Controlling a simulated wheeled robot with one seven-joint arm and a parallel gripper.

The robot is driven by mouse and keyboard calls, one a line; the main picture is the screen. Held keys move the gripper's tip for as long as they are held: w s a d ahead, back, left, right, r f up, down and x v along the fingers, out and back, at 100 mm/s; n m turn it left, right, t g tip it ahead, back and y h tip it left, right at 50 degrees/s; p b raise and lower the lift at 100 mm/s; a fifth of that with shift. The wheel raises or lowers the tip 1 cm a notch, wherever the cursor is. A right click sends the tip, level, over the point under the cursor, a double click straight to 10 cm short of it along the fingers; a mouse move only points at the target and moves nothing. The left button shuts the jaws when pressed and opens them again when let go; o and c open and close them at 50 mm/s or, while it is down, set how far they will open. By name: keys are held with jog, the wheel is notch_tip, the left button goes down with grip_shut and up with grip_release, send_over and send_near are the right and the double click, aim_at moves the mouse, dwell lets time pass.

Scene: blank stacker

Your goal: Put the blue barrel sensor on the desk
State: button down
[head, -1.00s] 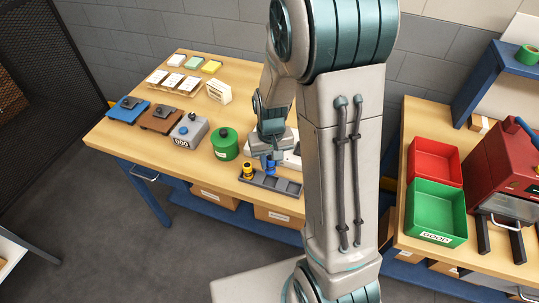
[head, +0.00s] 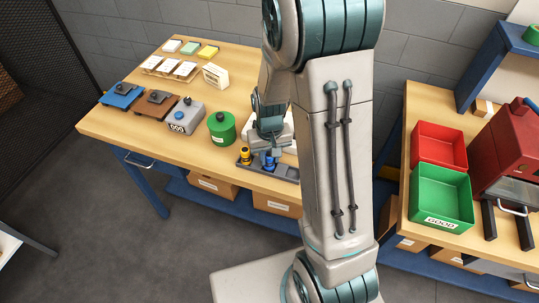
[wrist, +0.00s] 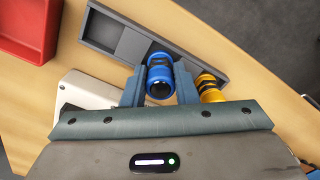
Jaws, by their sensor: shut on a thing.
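The blue barrel sensor (head: 267,162) is between the fingers of my gripper (head: 267,154), over the dark grey tray (head: 288,173) at the front of the wooden desk (head: 150,128). In the wrist view my gripper (wrist: 159,86) is shut on the blue sensor (wrist: 160,72), one finger at each side. Whether the sensor's lower end touches the tray (wrist: 120,41) is hidden. A yellow barrel sensor (head: 246,155) stands close by at the tray's left end; it is beside the right finger in the wrist view (wrist: 209,88).
A green round canister (head: 222,128) and a grey counter box (head: 185,115) stand left of my gripper. A red bin (head: 438,146) and a green bin (head: 441,197) are on the right bench. The desk's front left is clear.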

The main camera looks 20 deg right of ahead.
jog(key=shift+f+b, duration=0.35)
jog(key=shift+f, duration=0.05)
jog(key=c, duration=1.1)
grip_release()
jog(key=shift+o, duration=0.2)
notch_tip(320, 180, up, 14)
jog(key=b, duration=0.1)
jog(key=s+r+t, duration=0.3)
jog(key=s+r, duration=0.2)
jog(key=s, duration=0.9)
jog(key=shift+r, duration=0.15)
